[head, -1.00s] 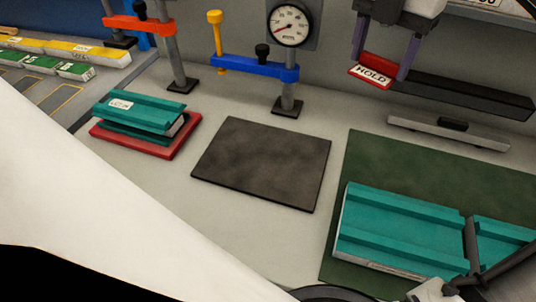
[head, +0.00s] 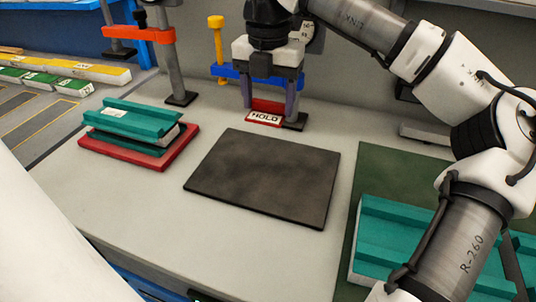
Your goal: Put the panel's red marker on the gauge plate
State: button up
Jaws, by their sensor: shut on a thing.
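My gripper (head: 268,106) is shut on the red marker (head: 265,118), which has a white label reading HOLD. It holds the marker in front of the blue gauge stand, just beyond the back edge of the dark square plate (head: 262,180) in the picture. The marker's height above the bench is hard to tell. The dark plate lies flat and bare in the middle of the bench; I take it as the gauge plate. A large teal panel (head: 385,240) lies on the green mat (head: 385,165) at right, partly hidden by my arm.
A smaller teal panel piece (head: 135,120) lies on a red tray (head: 180,148) at left. An orange-armed stand (head: 140,35) is at back left. Bench in front of the plate is clear.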

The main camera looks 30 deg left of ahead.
aim_at(268, 164)
notch_tip(268, 164, down, 13)
jog(key=shift+f+p, duration=0.1)
jog(key=shift+p, duration=0.25)
jog(key=shift+f, duration=0.15)
jog(key=o, duration=1)
notch_tip(268, 164, up, 12)
jog(key=shift+r+b, duration=0.2)
jog(key=shift+b, duration=0.1)
